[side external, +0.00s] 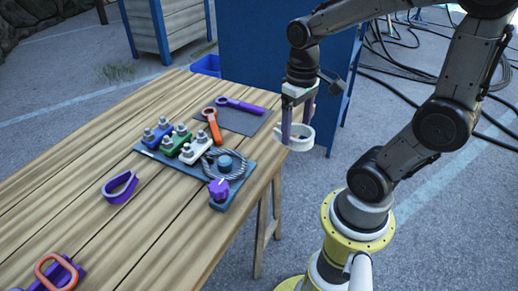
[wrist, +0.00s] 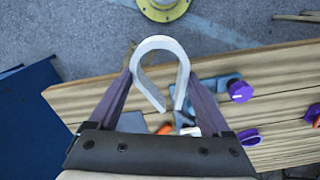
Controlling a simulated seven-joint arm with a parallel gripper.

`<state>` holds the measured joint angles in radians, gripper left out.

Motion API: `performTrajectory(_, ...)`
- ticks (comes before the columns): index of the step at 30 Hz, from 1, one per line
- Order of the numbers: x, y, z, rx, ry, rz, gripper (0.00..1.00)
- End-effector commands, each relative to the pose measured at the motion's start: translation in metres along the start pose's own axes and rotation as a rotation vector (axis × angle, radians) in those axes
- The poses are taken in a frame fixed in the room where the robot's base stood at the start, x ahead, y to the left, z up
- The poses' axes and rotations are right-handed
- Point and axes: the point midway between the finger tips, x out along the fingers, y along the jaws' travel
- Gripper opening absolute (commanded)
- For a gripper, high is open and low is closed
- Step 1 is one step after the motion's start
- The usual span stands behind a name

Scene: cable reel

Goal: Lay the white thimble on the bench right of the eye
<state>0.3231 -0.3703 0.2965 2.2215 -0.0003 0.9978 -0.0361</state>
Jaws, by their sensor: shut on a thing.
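My gripper (side external: 296,128) is shut on the white thimble (side external: 299,144), an open teardrop loop. The fingers press its outer sides in the wrist view, where the thimble (wrist: 160,43) spans the gap between them. The thimble hangs in the air and appears just past the bench's right edge in the side view. The wooden bench (side external: 165,115) is bare at several places. In the wrist view the eye is not clearly visible.
The board carries blue, green and white clamps (side external: 189,151) and a purple knob (side external: 218,189). A purple thimble (side external: 120,187) lies at left. A blue cabinet (side external: 260,50) stands behind.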

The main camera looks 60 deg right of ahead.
Motion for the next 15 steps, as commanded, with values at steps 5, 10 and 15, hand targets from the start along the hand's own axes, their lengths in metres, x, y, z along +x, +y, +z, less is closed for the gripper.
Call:
performTrajectory(5, 0.001, 0.011, -0.003, 0.056, 0.004, 0.0, 0.14)
performTrajectory(10, 0.013, 0.014, -0.03, 0.06, 0.0, 0.0, 0.14)
performTrajectory(15, 0.03, 0.018, -0.067, 0.059, 0.0, 0.0, 0.14)
